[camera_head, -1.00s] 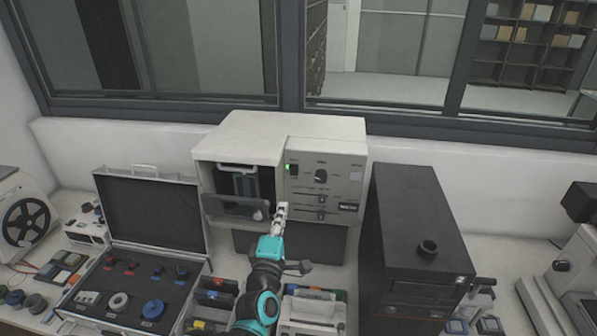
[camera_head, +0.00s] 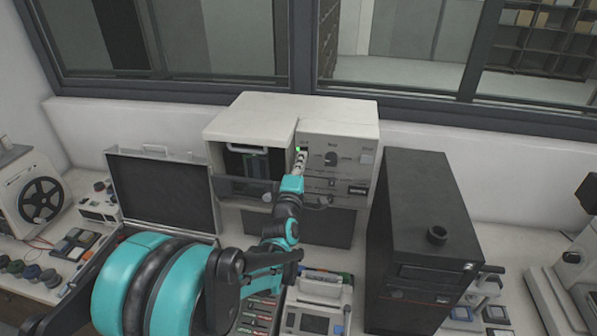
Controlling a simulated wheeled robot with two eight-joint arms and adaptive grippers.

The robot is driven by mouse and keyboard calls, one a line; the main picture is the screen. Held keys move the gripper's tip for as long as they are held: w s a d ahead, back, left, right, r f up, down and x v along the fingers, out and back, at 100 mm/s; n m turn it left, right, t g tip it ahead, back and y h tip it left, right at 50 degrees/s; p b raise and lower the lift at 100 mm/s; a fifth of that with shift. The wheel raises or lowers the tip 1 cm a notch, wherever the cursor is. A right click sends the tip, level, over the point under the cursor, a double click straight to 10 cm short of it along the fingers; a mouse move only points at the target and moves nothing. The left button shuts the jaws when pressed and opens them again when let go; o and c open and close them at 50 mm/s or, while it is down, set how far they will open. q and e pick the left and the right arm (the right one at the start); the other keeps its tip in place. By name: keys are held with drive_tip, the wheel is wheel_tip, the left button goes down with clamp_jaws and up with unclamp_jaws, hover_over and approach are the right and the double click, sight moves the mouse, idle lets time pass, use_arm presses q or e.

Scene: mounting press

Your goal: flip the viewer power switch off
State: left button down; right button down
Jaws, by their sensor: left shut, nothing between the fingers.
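The viewer (camera_head: 258,107) is a cream box on the bench under the window. Its left half is an open bay with a dark flap and its right half is a control panel (camera_head: 352,145) with a dark knob (camera_head: 331,158). A small green light (camera_head: 299,149) glows at the panel's upper left. My left gripper (camera_head: 300,160) is shut and empty, its fingertips at the panel just below the green light. It covers the power switch, so the switch position and any contact are hidden. My right gripper is not in view.
A tall black case (camera_head: 425,200) stands close on the right of the viewer. An open case (camera_head: 165,189) stands on the left. A small grey device (camera_head: 318,308) sits in front, and my left arm covers much of the front left.

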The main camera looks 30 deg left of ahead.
use_arm(q)
drive_tip(key=shift+w+a+r, duration=0.1)
drive_tip(key=shift+w, duration=0.4)
drive_tip(key=shift+w+a+r, duration=0.1)
drive_tip(key=shift+w, duration=0.15)
drive_tip(key=shift+s, duration=0.1)
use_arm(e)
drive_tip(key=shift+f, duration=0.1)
